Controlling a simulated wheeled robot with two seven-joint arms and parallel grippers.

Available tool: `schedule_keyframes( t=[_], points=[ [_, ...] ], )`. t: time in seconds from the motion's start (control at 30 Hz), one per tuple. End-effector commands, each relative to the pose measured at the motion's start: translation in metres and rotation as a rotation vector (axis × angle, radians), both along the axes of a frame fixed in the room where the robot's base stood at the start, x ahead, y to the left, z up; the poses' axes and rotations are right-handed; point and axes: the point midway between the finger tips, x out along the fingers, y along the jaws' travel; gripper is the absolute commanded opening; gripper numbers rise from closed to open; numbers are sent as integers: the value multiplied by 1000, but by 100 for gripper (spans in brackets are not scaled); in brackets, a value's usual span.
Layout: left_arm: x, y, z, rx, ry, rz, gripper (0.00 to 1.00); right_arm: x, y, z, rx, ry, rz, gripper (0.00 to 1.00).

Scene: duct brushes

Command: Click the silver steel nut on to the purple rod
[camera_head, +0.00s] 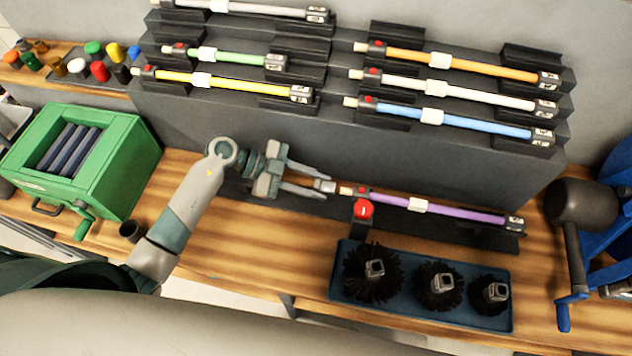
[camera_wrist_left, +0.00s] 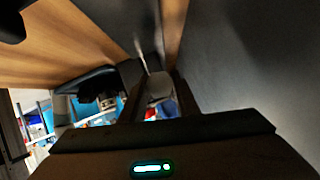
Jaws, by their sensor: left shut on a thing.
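The purple rod (camera_head: 465,213) lies level in a low black holder in front of the rack, its tan tip and red-buttoned collar toward the left. My left gripper (camera_head: 324,186) comes in from the left, its fingers shut on the silver steel nut (camera_head: 326,187) just left of the rod's tip. The nut looks roughly in line with the rod; whether the two touch, I cannot tell. In the left wrist view a pale piece (camera_wrist_left: 159,86), likely the nut, shows between the dark fingers, blurred. My right gripper is not in view.
A red-topped black post (camera_head: 363,209) stands just in front of the rod's left end. A blue tray (camera_head: 340,292) with black brushes sits in front. The dark stepped rack (camera_head: 330,155) with other rods rises behind.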

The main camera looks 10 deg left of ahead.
Motion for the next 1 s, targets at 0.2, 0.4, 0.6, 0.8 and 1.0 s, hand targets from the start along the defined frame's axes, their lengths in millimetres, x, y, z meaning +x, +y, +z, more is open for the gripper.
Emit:
schedule_keyframes(
  t=[0.2, 0.4, 0.6, 0.8, 1.0],
  points=[
    [0, 0, 0, 0, 0, 0, 0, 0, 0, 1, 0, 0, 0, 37],
    [0, 0, 0, 0, 0, 0, 0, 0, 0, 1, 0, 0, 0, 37],
    [0, 0, 0, 0, 0, 0, 0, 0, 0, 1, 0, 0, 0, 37],
    [0, -3, 1, 0, 0, 0, 0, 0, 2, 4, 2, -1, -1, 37],
    [0, -8, 1, 0, 0, 0, 0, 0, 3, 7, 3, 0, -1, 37]
  ],
)
